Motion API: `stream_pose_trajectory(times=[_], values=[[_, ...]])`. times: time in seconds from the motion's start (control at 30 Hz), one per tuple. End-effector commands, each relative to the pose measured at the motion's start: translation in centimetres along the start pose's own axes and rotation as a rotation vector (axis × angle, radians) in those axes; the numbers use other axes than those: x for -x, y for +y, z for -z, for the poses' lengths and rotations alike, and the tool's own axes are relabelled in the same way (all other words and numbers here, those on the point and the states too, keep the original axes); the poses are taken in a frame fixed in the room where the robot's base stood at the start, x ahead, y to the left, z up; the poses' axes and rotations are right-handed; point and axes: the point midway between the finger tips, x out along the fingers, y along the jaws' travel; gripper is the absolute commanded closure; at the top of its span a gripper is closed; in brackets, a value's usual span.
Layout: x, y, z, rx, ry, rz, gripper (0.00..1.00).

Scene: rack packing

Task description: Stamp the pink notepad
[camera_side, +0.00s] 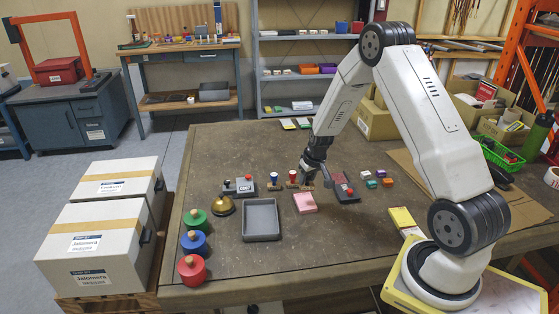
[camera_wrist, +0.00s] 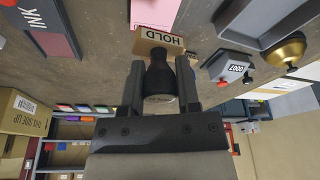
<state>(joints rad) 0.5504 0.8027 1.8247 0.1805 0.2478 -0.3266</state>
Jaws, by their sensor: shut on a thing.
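My gripper (camera_wrist: 158,88) is shut on the dark handle of a stamp (camera_wrist: 158,45) with a wooden base labelled HOLD. In the side view my gripper (camera_side: 313,172) is just behind the pink notepad (camera_side: 305,203), which lies flat on the table. The notepad also shows at the top of the wrist view (camera_wrist: 154,12), beyond the stamp's base. I cannot tell whether the stamp touches the table.
Two other stamps with blue (camera_side: 273,177) and red (camera_side: 292,175) handles stand left of my gripper. Small coloured blocks (camera_side: 372,184) lie right.

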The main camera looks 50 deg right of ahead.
Motion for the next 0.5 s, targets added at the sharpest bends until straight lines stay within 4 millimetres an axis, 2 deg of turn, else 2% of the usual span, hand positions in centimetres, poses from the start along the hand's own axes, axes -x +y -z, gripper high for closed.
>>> stream_pose_trajectory(times=[0.5], values=[[-3.8,0.0,-1.1,-0.001,-0.002,0.000,0.97]])
